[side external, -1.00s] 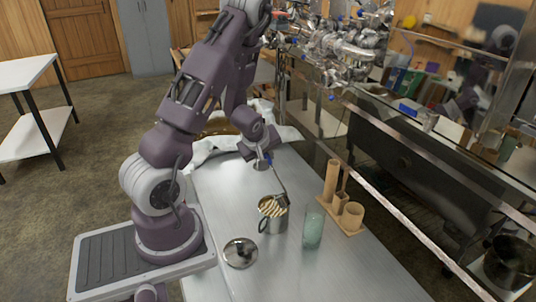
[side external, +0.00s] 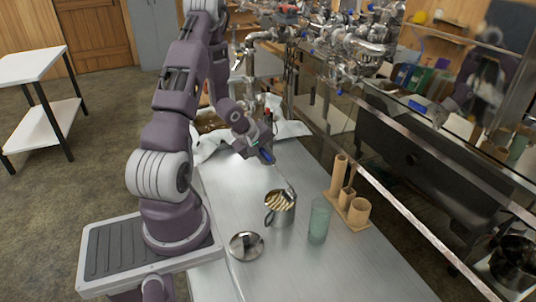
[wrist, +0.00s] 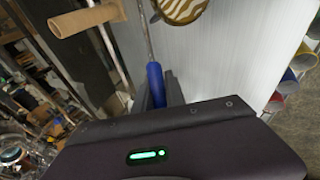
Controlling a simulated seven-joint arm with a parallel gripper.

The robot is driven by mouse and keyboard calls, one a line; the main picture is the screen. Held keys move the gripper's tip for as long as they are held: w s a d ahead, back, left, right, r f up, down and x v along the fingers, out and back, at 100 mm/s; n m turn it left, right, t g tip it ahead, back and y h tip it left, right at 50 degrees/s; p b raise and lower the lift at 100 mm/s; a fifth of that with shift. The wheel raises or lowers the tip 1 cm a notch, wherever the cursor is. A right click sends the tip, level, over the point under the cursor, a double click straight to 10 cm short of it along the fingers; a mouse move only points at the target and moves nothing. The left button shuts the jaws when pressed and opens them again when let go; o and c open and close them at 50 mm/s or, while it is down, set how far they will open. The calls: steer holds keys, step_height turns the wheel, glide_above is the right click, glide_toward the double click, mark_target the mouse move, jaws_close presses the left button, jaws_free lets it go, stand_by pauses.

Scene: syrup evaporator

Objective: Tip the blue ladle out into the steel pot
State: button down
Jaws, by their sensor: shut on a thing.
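My gripper (side external: 264,154) is shut on the blue handle of the ladle, which also shows in the wrist view (wrist: 155,83). The ladle's thin steel shaft slants down to the right, and its small steel bowl (side external: 290,194) is at the right rim of the steel pot (side external: 280,216). I cannot tell whether the bowl touches the rim or what it holds. The pot stands upright on the metal table, with a side handle and a striped tan-and-dark inside. Its striped opening is cut off at the top of the wrist view (wrist: 183,9).
A round steel lid (side external: 246,246) lies in front of the pot. A greenish glass (side external: 319,220) stands close at its right. A wooden rack (side external: 346,213) with upright tubes and a cup is farther right. The front of the table is clear.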

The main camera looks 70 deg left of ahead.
steer(key=shift+s+a+f+n+t+h, duration=0.15)
steer(key=shift+a+f+n+t+h, duration=0.15)
steer(key=shift+f+h, duration=0.45)
steer(key=shift+s+a+f+n+t+h, duration=0.15)
steer(key=shift+a+f+t+h, duration=0.3)
steer(key=shift+f, duration=0.45)
steer(key=shift+s+a+f+n+t+h, duration=0.1)
steer(key=shift+a+f+n+t+h, duration=0.15)
steer(key=shift+f+h, duration=0.5)
steer(key=shift+r, duration=0.1)
stand_by(1.8)
steer(key=w+d+r+m+g+y, duration=0.2)
steer(key=d+r+y, duration=0.4)
steer(key=r+y, duration=0.1)
steer(key=w+d+r+m+g+y, duration=0.2)
steer(key=w+d+r+m+y, duration=0.1)
steer(key=d+r+y, duration=0.3)
steer(key=shift+d+r+g+y, duration=0.2)
steer(key=shift+r+g+y, duration=0.3)
steer(key=shift+r, duration=0.45)
